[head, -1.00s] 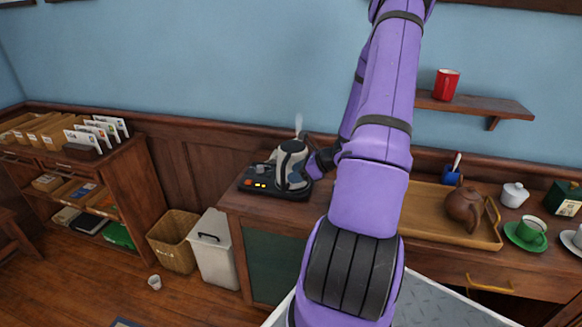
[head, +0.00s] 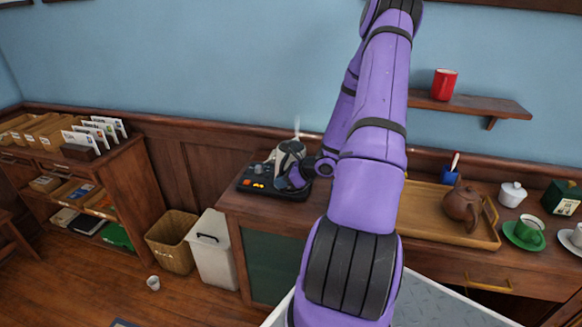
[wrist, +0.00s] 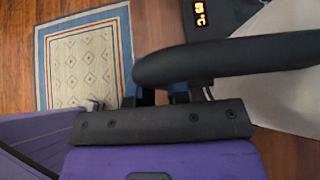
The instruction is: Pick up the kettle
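The kettle (head: 289,150) is grey and white with a dark handle. It stands upright on a black base at the left end of the wooden counter, with steam rising from it. My gripper (head: 303,174) is at the kettle's front right side, and my arm partly covers the kettle. In the wrist view the black handle (wrist: 230,62) crosses in front of my gripper (wrist: 164,92), with the pale kettle body (wrist: 288,75) at the right. The handle hides the fingertips, so their hold on it cannot be made out.
The black base (head: 258,186) has lit buttons, and a lit display also shows in the wrist view. A wooden tray (head: 420,230) with a brown teapot (head: 461,203) is to the right of my arm. A red mug (head: 444,84) stands on the wall shelf. A bin (head: 213,250) is below left.

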